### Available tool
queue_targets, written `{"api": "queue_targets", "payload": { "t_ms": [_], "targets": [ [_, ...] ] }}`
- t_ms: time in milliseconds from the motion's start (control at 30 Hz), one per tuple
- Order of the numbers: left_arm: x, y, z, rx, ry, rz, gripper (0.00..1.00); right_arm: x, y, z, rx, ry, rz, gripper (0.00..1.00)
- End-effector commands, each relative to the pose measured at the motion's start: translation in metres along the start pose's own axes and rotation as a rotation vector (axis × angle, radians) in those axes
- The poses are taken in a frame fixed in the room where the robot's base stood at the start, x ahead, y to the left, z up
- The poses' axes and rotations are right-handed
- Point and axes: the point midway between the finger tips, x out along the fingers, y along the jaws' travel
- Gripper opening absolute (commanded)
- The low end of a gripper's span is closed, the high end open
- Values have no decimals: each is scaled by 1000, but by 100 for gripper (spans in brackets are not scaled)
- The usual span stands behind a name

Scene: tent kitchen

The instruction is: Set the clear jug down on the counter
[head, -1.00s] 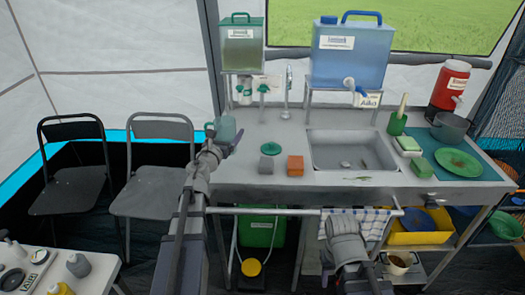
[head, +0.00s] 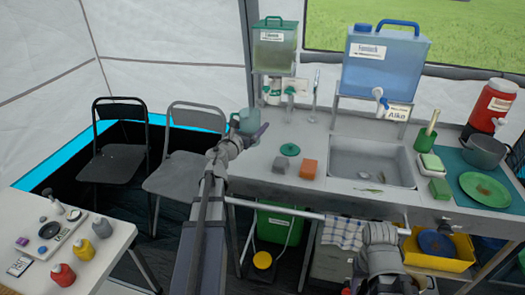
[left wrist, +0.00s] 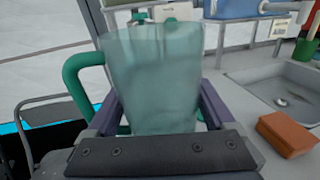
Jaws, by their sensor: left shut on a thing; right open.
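The clear jug (head: 243,120), greenish and see-through with a green handle, is at the left end of the counter in the head view. My left gripper (head: 240,140) is shut on it. In the left wrist view the jug (left wrist: 152,75) stands upright between the two fingers, its handle to the left. Whether its base touches the counter (head: 262,165) is hidden by the gripper. My right gripper (head: 380,235) is low in front of the counter, away from the jug; its fingertips are hard to make out.
A green lid (head: 290,149), a grey block (head: 280,165) and an orange sponge (head: 309,169) lie right of the jug. The sink (head: 345,150) is farther right. A green-framed water tank (head: 273,50) stands behind. A side table (head: 110,235) with bottles is at the lower left.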

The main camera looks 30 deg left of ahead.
Motion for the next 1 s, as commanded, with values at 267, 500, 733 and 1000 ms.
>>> {"api": "queue_targets", "payload": {
  "t_ms": [267,500,733,1000],
  "targets": [
    [0,-1,-46,0,0,0,18,46,-4,-3,0,0,0,50],
    [0,-1,-49,0,0,0,18,49,-5,-3,0,0,0,50],
    [0,-1,-68,0,0,0,18,68,-6,-4,0,0,0,50],
    [0,-2,-88,0,0,0,18,88,-8,-5,0,0,0,50]
  ]
}}
